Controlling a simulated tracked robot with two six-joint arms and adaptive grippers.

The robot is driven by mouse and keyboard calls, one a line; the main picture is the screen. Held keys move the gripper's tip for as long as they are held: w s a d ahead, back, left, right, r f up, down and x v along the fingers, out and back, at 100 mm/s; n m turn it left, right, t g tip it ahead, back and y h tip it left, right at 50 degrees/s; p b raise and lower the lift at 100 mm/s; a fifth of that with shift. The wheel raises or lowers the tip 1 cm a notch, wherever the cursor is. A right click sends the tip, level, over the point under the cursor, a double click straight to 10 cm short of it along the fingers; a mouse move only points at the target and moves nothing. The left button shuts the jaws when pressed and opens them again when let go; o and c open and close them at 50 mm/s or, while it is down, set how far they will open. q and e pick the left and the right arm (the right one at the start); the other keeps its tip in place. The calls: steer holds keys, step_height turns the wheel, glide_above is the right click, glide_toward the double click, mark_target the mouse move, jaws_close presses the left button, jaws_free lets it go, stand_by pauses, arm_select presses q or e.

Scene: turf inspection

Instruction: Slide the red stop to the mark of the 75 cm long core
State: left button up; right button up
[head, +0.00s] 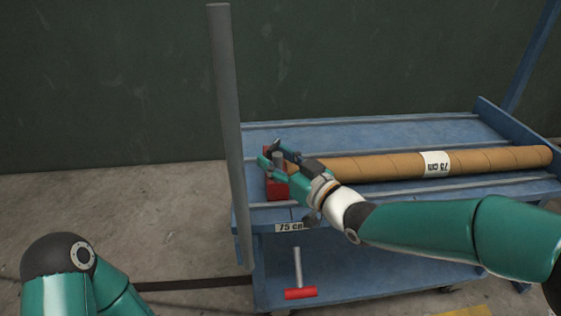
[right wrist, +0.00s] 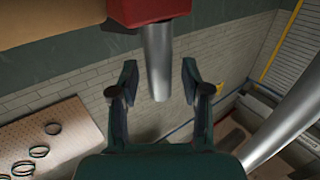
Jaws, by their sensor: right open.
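The red stop (head: 277,188) sits on the blue trolley top at the left end of the cardboard core (head: 490,160), with a grey upright handle (head: 278,158) on it. The core lies lengthwise and bears a white 75 cm label. A 75 cm mark (head: 287,227) shows on the trolley's front edge, a little right of the stop, partly covered by my right arm. My right gripper (head: 270,156) is open at the handle. In the right wrist view the handle (right wrist: 158,70) reaches between the open fingers, with the red stop (right wrist: 148,10) above. My left gripper is out of view.
A grey post (head: 228,130) stands at the trolley's left end. A red T-handled tool (head: 300,293) is by the lower shelf (head: 370,275). A blue rail rises at the trolley's right end. Grooves run along the top.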

steer(key=v, duration=1.2)
steer(key=shift+d+f, duration=0.1)
